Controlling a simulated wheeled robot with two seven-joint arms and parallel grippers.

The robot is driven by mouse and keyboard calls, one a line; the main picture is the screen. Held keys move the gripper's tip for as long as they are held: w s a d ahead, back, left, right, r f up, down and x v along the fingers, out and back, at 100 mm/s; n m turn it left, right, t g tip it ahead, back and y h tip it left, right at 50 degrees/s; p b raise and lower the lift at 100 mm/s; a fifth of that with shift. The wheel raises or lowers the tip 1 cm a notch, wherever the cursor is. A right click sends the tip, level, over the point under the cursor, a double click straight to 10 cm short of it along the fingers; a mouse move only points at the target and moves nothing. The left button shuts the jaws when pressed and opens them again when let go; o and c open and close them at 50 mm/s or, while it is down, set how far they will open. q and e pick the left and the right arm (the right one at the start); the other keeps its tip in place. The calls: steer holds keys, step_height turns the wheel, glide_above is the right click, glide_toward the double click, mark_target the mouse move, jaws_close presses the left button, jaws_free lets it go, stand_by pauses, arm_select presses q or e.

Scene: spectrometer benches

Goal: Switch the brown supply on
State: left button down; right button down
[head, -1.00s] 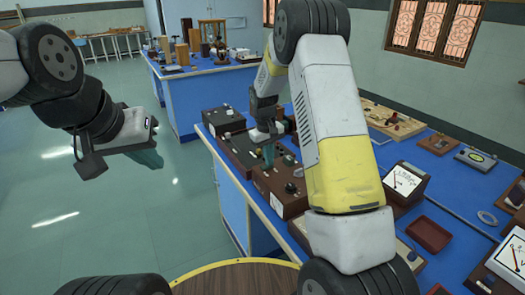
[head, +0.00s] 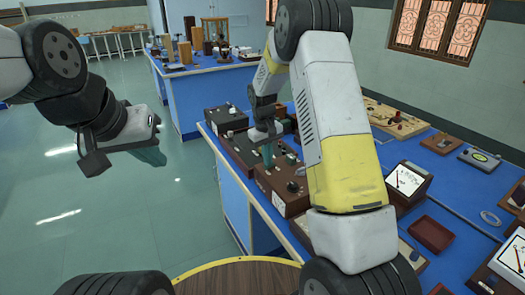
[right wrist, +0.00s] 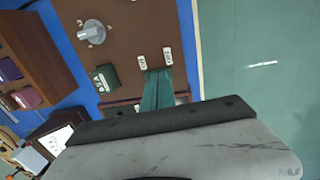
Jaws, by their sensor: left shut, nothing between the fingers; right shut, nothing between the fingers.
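A brown supply box (head: 272,199) stands on the blue bench in the head view, with a dark knob on its top. In the right wrist view its brown panel (right wrist: 125,25) shows a grey knob (right wrist: 92,32), a green switch-like block (right wrist: 104,77) and two small white labels. My right gripper (head: 267,156) is shut and empty, pointing down at the box's far end. Its teal fingers (right wrist: 157,90) show close by the labels; I cannot tell whether they touch the panel. My left gripper (head: 150,155) is shut and empty over the floor.
Another brown box (head: 236,152) and a dark box (head: 223,117) stand further along the bench edge. Meters (head: 406,181), a brown tray (head: 431,234) and a metal ring (head: 490,217) lie to the right. Another blue bench (head: 209,87) stands behind. The floor at left is clear.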

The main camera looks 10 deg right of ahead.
step_height(320, 180, up, 14)
steer(key=a, duration=0.1)
steer(key=shift+s+a, duration=0.35)
steer(key=shift+a, duration=0.05)
steer(key=shift+f, duration=0.1)
steer(key=shift+w+d, duration=0.25)
steer(key=shift+d, duration=0.35)
steer(key=f, duration=0.4)
steer(key=d+f, duration=0.1)
steer(key=f, duration=0.8)
steer(key=shift+w+d+f, duration=0.35)
steer(key=shift+w+d, duration=0.05)
